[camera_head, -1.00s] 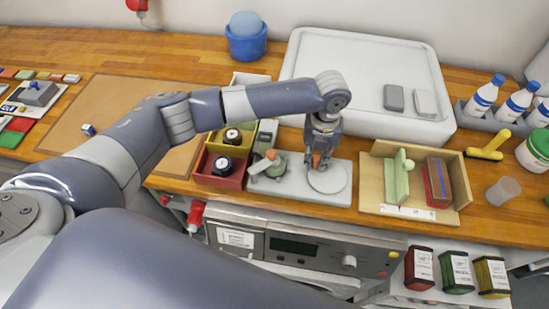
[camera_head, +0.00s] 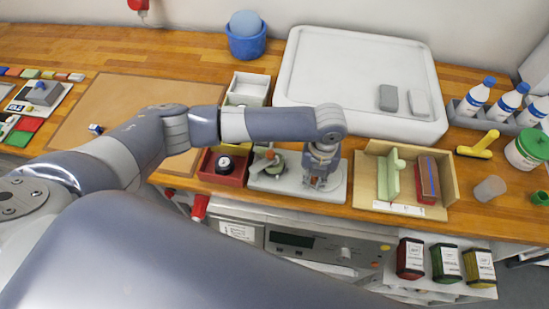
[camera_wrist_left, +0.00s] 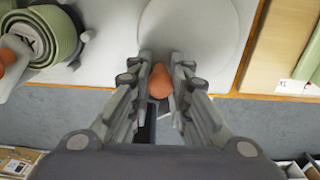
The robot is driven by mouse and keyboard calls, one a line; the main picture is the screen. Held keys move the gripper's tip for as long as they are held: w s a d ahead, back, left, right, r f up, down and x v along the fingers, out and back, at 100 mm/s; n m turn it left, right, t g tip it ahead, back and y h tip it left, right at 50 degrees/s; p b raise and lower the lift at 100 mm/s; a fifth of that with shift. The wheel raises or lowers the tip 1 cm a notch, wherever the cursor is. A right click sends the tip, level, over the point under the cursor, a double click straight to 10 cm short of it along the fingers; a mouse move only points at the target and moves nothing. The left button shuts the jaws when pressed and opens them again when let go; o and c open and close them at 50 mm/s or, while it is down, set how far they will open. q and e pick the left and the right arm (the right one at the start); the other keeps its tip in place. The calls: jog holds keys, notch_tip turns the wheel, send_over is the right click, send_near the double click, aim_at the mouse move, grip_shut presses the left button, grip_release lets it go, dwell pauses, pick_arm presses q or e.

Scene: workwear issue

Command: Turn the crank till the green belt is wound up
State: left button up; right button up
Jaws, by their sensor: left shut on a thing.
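The green belt (camera_head: 278,163) is a coil on the left part of a pale grey base plate (camera_head: 288,184); it also shows at the left of the left wrist view (camera_wrist_left: 48,35), with a white label and another orange knob (camera_wrist_left: 6,60) beside it. A pale round disc (camera_wrist_left: 205,28) lies on the right part of the plate. My left gripper (camera_head: 319,184) is over this disc, pointing down. In the left wrist view its fingers (camera_wrist_left: 160,88) are shut on an orange knob (camera_wrist_left: 160,78) at the disc's near edge. The arm hides most of the disc in the head view. My right gripper is out of view.
A red bin (camera_head: 236,175) with a black-topped item stands left of the plate. A wooden tray (camera_head: 446,180) with a green block stands close on the right. A large white case lid (camera_head: 365,60) lies behind. The counter's front edge runs just before the plate.

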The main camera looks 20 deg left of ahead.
aim_at(339, 174)
pick_arm(q)
jog(key=shift+o, duration=0.2)
jog(key=shift+s+d+r, duration=0.2)
jog(key=shift+s+d, duration=0.45)
jog(key=shift+d, duration=0.35)
jog(key=shift+w+d, duration=0.25)
jog(key=shift+d, duration=0.65)
jog(key=shift+w+d+f+b, duration=0.2)
jog(key=shift+w+d+b, duration=0.5)
jog(key=shift+w+b, duration=0.15)
jog(key=shift+w+d+f+b, duration=0.2)
jog(key=shift+w+d+b, duration=0.1)
jog(key=shift+w+b, duration=0.35)
jog(key=shift+c, duration=0.2)
jog(key=shift+w+d, duration=0.1)
jog(key=shift+w, duration=0.55)
jog(key=shift+w+b, duration=0.7)
jog(key=shift+w, duration=0.2)
jog(key=shift+w+r, duration=0.15)
jog(key=o, duration=0.7)
jog(key=shift+d, duration=0.1)
